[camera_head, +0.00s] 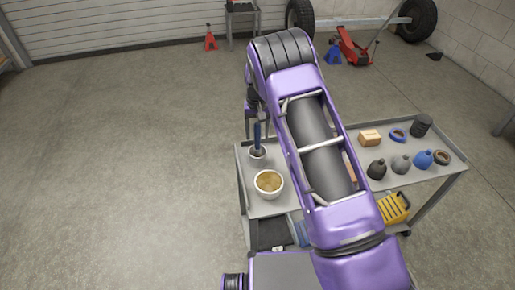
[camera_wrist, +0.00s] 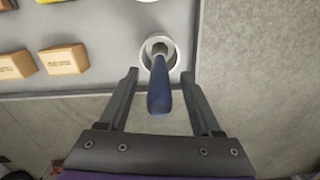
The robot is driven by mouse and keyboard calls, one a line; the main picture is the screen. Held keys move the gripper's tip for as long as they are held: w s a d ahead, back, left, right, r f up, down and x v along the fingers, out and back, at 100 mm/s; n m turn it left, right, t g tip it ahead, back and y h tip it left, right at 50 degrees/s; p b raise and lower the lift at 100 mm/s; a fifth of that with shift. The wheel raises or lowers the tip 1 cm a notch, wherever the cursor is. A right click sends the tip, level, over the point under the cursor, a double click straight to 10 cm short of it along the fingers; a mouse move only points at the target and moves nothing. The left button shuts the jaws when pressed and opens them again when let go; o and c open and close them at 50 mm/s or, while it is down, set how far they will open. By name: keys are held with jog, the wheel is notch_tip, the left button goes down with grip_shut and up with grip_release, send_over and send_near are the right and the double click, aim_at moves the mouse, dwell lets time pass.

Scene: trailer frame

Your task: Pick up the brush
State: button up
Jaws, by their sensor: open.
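The brush (camera_wrist: 160,90) stands handle-up in a small white cup (camera_wrist: 145,55); its blue handle points toward the wrist camera, and its lower end is hidden in the cup. In the head view the blue handle (camera_head: 258,136) rises from the cup (camera_head: 257,154) at the left side of the cart. My gripper (camera_wrist: 159,74) is open in the wrist view, with one finger on each side of the handle and a visible gap on both sides. The depth between fingertips and handle is hard to judge. In the head view my arm hides most of the gripper.
The grey cart (camera_head: 445,178) carries a bowl (camera_head: 269,184) in front of the cup. At its right are a tan block (camera_head: 370,138), several dark and blue bottles (camera_head: 424,159) and a black cylinder (camera_head: 421,125). Open floor (camera_head: 120,160) lies left of the cart.

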aim_at(258, 143)
notch_tip(258, 143, down, 3)
jog(key=shift+r, duration=0.15)
jog(key=shift+c, duration=0.3)
grip_shut()
jog(key=shift+r, duration=0.1)
